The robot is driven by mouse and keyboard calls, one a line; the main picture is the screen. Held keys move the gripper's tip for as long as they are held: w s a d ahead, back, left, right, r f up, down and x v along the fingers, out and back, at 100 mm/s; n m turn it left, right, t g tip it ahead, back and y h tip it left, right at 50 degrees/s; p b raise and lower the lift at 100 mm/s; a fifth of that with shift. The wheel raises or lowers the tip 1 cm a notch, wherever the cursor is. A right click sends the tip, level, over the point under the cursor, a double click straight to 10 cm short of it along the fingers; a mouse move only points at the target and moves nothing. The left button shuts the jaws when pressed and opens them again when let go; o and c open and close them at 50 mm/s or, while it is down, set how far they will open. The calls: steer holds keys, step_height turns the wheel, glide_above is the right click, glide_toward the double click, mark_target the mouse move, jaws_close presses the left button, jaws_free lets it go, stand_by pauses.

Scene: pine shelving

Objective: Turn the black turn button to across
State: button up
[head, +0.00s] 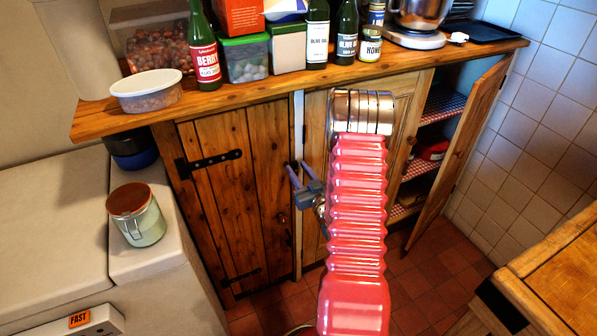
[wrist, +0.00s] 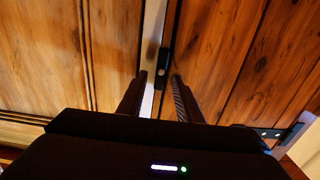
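The black turn button (wrist: 163,62) shows in the wrist view at the seam between a wooden door and a pale strip. It is small and elongated, and its length lies roughly along the seam. My gripper (wrist: 158,80) is open. Its two dark fingers stand apart, one on each side of the line to the button, with nothing between them. In the head view my gripper (head: 297,167) is at the upper edge area of the closed left door (head: 232,195), by the post. The button is mostly hidden there by the fingers.
The right cupboard door (head: 462,150) stands open, showing shelves with red checked cloth. The worktop (head: 290,82) above carries bottles, tubs and a mixer. A lidded jar (head: 138,225) stands on a pale surface at left. A wooden table (head: 560,270) is at lower right.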

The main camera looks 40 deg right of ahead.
steer(key=shift+c, duration=0.3)
jaws_close()
steer(key=shift+m, duration=0.4)
steer(key=m, duration=0.5)
steer(key=d+f+m, duration=0.1)
steer(key=m, duration=0.5)
steer(key=f+m, duration=0.1)
steer(key=m, duration=0.5)
steer(key=shift+s+d, duration=0.35)
steer(key=shift+d, duration=0.05)
steer(key=shift+m, duration=0.3)
